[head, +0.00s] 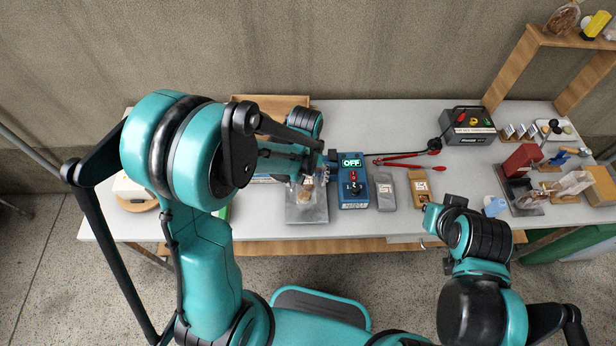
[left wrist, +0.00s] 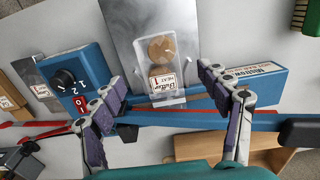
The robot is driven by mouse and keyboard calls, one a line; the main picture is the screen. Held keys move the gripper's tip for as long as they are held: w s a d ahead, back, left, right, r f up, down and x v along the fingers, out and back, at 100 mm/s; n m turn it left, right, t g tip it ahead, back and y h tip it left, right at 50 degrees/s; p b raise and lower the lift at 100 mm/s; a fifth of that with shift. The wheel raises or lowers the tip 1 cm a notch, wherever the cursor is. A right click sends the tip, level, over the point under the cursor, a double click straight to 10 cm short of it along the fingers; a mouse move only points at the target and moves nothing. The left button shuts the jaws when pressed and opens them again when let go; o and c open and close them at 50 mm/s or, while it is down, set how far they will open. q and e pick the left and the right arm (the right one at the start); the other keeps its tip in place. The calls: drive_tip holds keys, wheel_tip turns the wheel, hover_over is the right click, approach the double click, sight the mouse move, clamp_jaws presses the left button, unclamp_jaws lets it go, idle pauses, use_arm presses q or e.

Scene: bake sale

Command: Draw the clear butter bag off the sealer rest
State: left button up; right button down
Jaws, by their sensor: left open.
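The clear butter bag (left wrist: 166,91) holds round brown cookies and bears a label reading Butter 1. It lies on the grey metal sealer rest (left wrist: 125,22), its near end at the blue sealer (left wrist: 252,88). In the head view the bag (head: 305,190) is partly hidden by my left arm, and the rest (head: 306,213) shows below it. My left gripper (left wrist: 160,76) is open, one finger on each side of the bag, with visible gaps to it. My right gripper (head: 436,214) is off to the right, beyond the pouches; its jaws are not clear.
The sealer's blue control box (head: 354,203) with an OFF display stands right of the rest. A grey pouch (head: 386,191) and a brown pouch (head: 419,188) lie further right. A red-handled tool (head: 402,159) lies behind them. A wooden tray (head: 270,100) stands at the back.

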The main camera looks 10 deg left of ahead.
sight(306, 190)
use_arm(q)
wheel_tip(306, 190, down, 5)
drive_tip(key=shift+f+b, duration=0.2)
drive_tip(key=shift+b, duration=0.5)
drive_tip(key=c, duration=0.9)
drive_tip(key=shift+s+d+r+b, duration=0.15)
drive_tip(key=shift+s+d, duration=0.15)
drive_tip(key=shift+s, duration=0.65)
drive_tip(key=shift+s+d+f+b, duration=0.1)
drive_tip(key=shift+s+d, duration=0.15)
drive_tip(key=shift+s, duration=0.7)
drive_tip(key=shift+s+d+r+b, duration=0.15)
drive_tip(key=shift+s+d, duration=0.15)
drive_tip(key=shift+s, duration=0.65)
